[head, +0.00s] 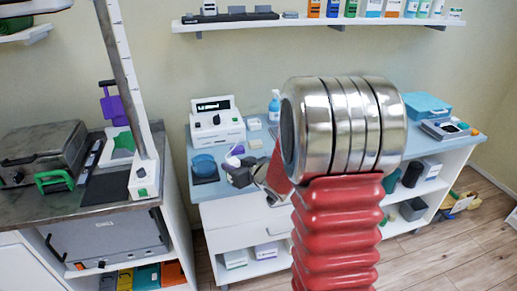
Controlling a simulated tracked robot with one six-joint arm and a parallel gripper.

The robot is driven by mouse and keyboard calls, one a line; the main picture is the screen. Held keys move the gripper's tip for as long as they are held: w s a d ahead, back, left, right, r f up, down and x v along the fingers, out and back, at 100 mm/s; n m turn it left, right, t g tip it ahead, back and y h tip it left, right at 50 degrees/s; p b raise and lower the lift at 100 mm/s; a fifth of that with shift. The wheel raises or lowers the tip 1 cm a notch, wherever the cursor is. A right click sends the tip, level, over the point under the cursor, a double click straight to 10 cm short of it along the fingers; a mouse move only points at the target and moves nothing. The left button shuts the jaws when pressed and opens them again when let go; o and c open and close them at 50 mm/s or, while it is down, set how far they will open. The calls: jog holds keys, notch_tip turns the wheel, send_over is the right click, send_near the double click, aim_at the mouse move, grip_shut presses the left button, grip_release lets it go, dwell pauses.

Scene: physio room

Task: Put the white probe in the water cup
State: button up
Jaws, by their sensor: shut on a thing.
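My gripper (234,168) is small in the head view, over the blue counter, in front of the white machine. It is shut on what looks like the white probe (232,159), a small pale piece at the fingertips. A purple part shows right beside it; I cannot tell whether it belongs to the probe. The water cup (204,165) is a blue, see-through round cup on a dark square pad, just left of my gripper. The probe is beside the cup and apart from it in the picture. My arm hides the counter to the right.
A white machine with a display (217,121) stands behind the cup. A blue spray bottle (274,106) and small white boxes are nearby. A blue box (426,106) sits at the counter's right.

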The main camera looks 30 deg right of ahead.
jog(key=s+a+n+y, duration=0.1)
jog(key=s+a, duration=0.1)
jog(key=a, duration=0.6)
jog(key=s+a+n+y, duration=0.1)
jog(key=s+a, duration=0.2)
jog(key=a, duration=0.5)
jog(key=shift+a+f+n+g+y, duration=0.3)
jog(key=shift+f+y, duration=0.1)
jog(key=shift+d, duration=0.1)
